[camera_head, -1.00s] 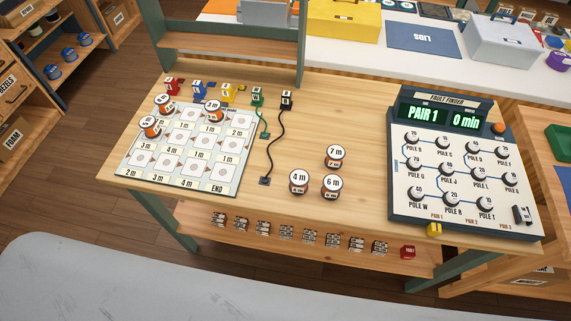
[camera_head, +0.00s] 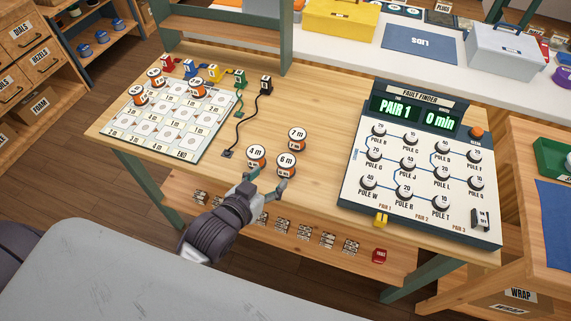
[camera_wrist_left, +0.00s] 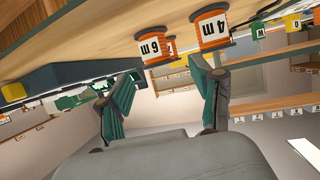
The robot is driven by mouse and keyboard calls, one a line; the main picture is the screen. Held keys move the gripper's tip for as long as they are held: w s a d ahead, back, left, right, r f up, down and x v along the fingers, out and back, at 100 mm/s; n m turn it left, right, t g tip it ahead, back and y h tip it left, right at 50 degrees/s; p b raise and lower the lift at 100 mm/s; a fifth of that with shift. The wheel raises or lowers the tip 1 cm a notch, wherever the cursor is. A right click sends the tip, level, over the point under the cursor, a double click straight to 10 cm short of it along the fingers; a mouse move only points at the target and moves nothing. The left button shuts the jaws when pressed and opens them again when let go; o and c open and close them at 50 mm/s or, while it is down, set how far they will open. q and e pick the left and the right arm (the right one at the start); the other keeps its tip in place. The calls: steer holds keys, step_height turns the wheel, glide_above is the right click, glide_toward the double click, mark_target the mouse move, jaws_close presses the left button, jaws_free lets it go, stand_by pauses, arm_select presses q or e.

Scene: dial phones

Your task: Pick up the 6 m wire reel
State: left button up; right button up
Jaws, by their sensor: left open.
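The 6 m wire reel (camera_head: 286,164) is orange with a white top and stands upright on the wooden table near its front edge. The 4 m reel (camera_head: 257,157) stands just left of it, and the 7 m reel (camera_head: 297,139) behind it. My left gripper (camera_head: 265,190) is open and empty at the table's front edge, just in front of the 6 m and 4 m reels. In the left wrist view, which is upside down, the 6 m reel (camera_wrist_left: 155,49) shows beyond the gap between the open fingers (camera_wrist_left: 168,88). The 4 m reel (camera_wrist_left: 211,30) is near one fingertip. My right gripper is not in view.
The fault finder panel (camera_head: 420,165) stands on the table to the right. A white game board (camera_head: 160,125) with more reels lies at the left, with coloured clips (camera_head: 213,73) and a black lead (camera_head: 250,119). A lower shelf (camera_head: 300,225) holds several small labelled items.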

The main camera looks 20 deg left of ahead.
mark_target(281, 169)
arm_select(q)
steer(key=x, duration=0.9)
steer(key=shift+s+d+p, duration=0.1)
steer(key=shift+d+p, duration=0.2)
steer(key=shift+p, duration=0.1)
steer(key=shift+s, duration=0.1)
steer(key=c, duration=0.9)
steer(key=shift+c, duration=0.5)
steer(key=shift+r, duration=0.15)
